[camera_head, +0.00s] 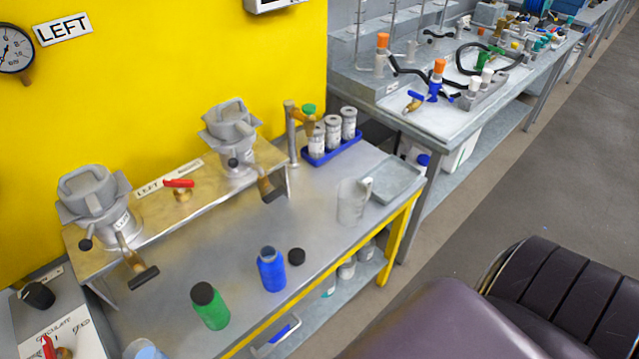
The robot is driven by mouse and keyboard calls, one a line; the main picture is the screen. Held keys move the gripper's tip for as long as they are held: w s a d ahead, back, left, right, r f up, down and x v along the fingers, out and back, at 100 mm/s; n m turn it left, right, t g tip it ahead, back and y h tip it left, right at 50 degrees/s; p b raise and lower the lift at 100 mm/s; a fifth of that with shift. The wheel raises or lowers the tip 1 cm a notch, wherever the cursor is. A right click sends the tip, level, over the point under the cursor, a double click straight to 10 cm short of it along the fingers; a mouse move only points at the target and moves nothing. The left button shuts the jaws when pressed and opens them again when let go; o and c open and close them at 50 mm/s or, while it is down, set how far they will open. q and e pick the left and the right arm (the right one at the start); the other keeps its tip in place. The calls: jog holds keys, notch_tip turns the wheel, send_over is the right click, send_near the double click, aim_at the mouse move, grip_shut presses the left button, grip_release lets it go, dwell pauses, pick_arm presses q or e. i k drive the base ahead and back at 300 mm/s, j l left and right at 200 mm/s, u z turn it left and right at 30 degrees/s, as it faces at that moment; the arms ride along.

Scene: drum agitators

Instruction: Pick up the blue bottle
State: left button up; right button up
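The blue bottle (272,274) stands upright near the front edge of the grey metal bench (245,235). Its top shows no black cap. A loose black cap (296,257) lies on the bench just to its right. A green bottle (211,311) with a black cap stands to the left of the blue bottle and nearer to me, apart from it. Neither of my grippers shows in the head view.
Behind the bottles, a raised metal shelf (150,215) carries two grey lidded vessels with valves. A clear jug (353,201), a grey tray (384,179) and a blue rack (334,149) of jars stand toward the right. Grey floor (500,190) is open beyond.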

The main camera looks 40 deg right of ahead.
aim_at(270, 262)
jog(key=z, duration=0.7)
jog(key=u, duration=2.15)
jog(key=z, duration=2.15)
jog(key=k+u, duration=0.3)
jog(key=k, duration=0.2)
